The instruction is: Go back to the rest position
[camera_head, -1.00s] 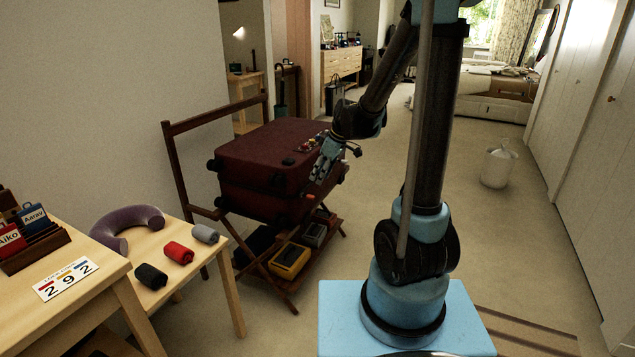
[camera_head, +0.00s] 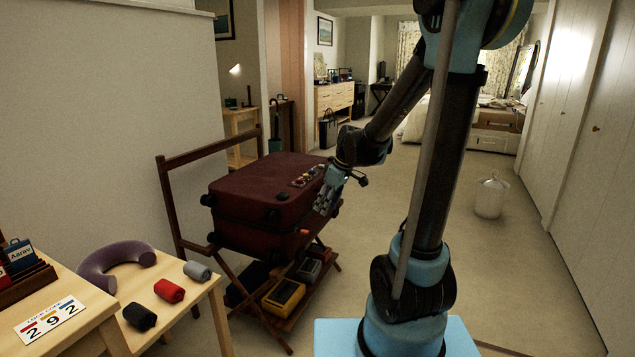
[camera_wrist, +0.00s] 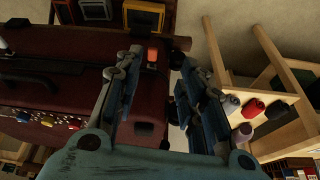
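My gripper (camera_head: 326,200) is in front of the right end of the closed dark red suitcase (camera_head: 245,190), which lies on a wooden rack (camera_head: 175,205). In the wrist view the two fingers of my gripper (camera_wrist: 160,62) are spread apart with nothing between them. The suitcase (camera_wrist: 60,50) fills the left of that view, with its dark handle and a row of small coloured dials. A small orange-red piece (camera_wrist: 153,55) shows at its edge, just beyond the fingertips. Whether the fingers touch the suitcase cannot be told.
A wooden table (camera_head: 205,300) at left bears a purple neck pillow (camera_head: 95,265) and red, grey and black rolls. A "292" card (camera_head: 50,318) lies nearby. A yellow-rimmed box (camera_head: 284,298) sits on the rack's lower shelf.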

